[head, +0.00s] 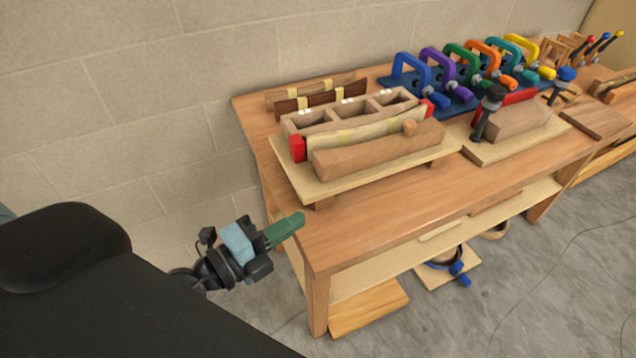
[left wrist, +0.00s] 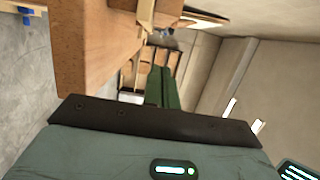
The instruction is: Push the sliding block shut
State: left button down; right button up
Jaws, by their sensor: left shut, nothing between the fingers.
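The sliding block looks to be the long brown wooden block (head: 372,152) at the front of a pale board (head: 300,187) on the workbench. Behind it stands a pale curved strip with yellow tape (head: 345,136), then a curved form with open compartments (head: 350,108). I cannot tell whether block and strip touch. My left gripper (head: 299,221) has its green fingers shut and empty by the bench's left end, apart from the block. The fingers also show in the left wrist view (left wrist: 162,88). My right gripper is not in view.
Red end pieces (head: 297,148) flank the form. Several coloured clamps (head: 412,70) stand at the back of the workbench (head: 335,240). A black-handled clamp (head: 488,112) stands on a second board to the right. The bench's front left corner is bare.

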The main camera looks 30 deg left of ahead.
aim_at(319, 194)
pick_arm(q)
jog(key=p+x, duration=0.1)
jog(key=x, duration=0.7)
jog(key=shift+r, duration=0.15)
jog(key=shift+w+a, duration=1)
jog(key=shift+w, duration=0.15)
jog(key=shift+w+a, duration=0.35)
jog(key=shift+a, duration=0.15)
